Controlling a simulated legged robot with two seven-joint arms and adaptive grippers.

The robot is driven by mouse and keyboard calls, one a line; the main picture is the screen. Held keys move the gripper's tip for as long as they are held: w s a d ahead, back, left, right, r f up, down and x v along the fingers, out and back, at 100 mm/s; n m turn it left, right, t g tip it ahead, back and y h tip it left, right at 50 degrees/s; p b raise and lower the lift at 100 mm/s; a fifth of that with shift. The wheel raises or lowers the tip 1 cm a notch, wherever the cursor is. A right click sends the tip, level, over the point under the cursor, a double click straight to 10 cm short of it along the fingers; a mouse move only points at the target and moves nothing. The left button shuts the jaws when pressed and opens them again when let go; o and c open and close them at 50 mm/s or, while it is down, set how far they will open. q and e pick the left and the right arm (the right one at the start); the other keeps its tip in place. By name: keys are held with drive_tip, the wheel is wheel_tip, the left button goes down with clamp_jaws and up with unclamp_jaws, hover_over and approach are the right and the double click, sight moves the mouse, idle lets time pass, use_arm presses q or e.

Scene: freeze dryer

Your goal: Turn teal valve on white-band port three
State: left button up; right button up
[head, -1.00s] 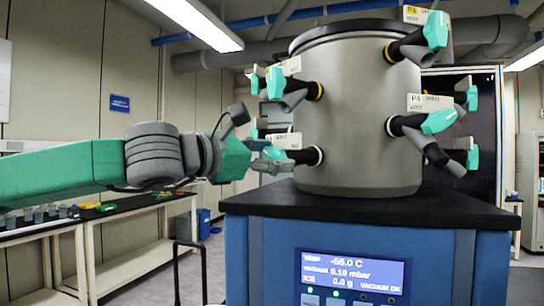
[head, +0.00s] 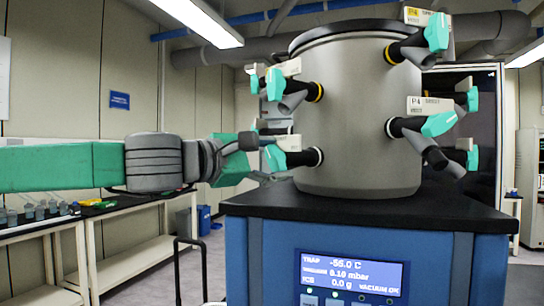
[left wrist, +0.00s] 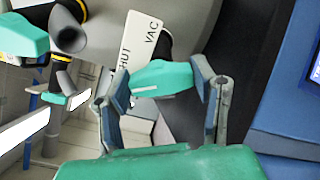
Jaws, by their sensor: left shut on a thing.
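The grey drum (head: 355,120) carries several ports with teal valves. The lower-left port has a white band (head: 318,156) and a teal valve (head: 277,157). My left gripper (head: 266,161) reaches in from the left and is shut on this valve. In the left wrist view the teal valve (left wrist: 160,80) lies between the two fingers, with a white tag reading "SHUT" and "VAC" (left wrist: 137,45) just behind it. The white band is hidden in the wrist view. My right gripper is not in view.
Above is a yellow-band port (head: 318,91) with its own teal valve; more valves (head: 440,123) sit on the drum's right. The drum stands on a black top over a blue cabinet with a display (head: 352,272). A bench (head: 130,215) stands at left.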

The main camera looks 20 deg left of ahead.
use_arm(q)
drive_tip(key=m, duration=0.3)
drive_tip(key=shift+f+m, duration=0.1)
drive_tip(key=shift+m, duration=0.2)
drive_tip(key=shift+f+m, duration=0.2)
drive_tip(key=shift+m, duration=1.1)
drive_tip(key=shift+f, duration=0.15)
drive_tip(key=o, duration=1.2)
drive_tip(key=shift+c, duration=0.2)
drive_tip(key=shift+s+a+r, duration=0.2)
drive_tip(key=shift+s, duration=0.1)
drive_tip(key=v, duration=1.1)
drive_tip(key=shift+f, duration=0.2)
